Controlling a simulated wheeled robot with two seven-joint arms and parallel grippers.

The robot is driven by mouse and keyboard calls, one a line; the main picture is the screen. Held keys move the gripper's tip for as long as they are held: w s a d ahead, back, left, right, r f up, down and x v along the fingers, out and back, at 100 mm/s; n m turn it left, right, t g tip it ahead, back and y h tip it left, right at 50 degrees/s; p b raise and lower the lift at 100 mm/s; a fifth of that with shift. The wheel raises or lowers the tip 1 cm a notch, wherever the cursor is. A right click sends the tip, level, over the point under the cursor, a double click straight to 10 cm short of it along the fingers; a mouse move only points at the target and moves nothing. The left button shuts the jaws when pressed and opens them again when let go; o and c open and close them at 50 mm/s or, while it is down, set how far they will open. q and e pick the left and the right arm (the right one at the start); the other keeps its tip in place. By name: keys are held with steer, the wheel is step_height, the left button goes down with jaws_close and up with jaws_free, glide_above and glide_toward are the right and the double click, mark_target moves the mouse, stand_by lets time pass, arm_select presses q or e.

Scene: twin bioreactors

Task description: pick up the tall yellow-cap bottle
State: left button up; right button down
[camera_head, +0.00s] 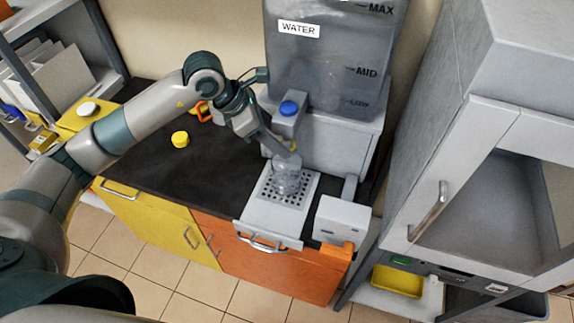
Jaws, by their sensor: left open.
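A clear bottle (286,180) stands upright on the perforated tray (253,212) of the water dispenser (329,137). No cap is visible on it. A round yellow cap (180,139) lies on the dark counter to the left, apart from the bottle. My left gripper (287,151) is open at the top of the bottle, under the blue-knobbed spout. Its fingers partly cover the bottle's neck, and I cannot tell whether they touch it. My right gripper is not in view.
The large water tank (330,60) rises behind the bottle. A small grey box (341,220) stands right of the tray. An orange-handled object (203,111) lies near the back of the counter. A grey cabinet (445,150) stands at right.

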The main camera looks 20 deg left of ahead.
arm_select(q)
steer(key=shift+p+x, duration=0.55)
steer(key=shift+x, duration=0.95)
steer(key=shift+a, duration=0.1)
jaws_close()
steer(key=shift+w+r, duration=0.1)
steer(key=shift+r, duration=0.05)
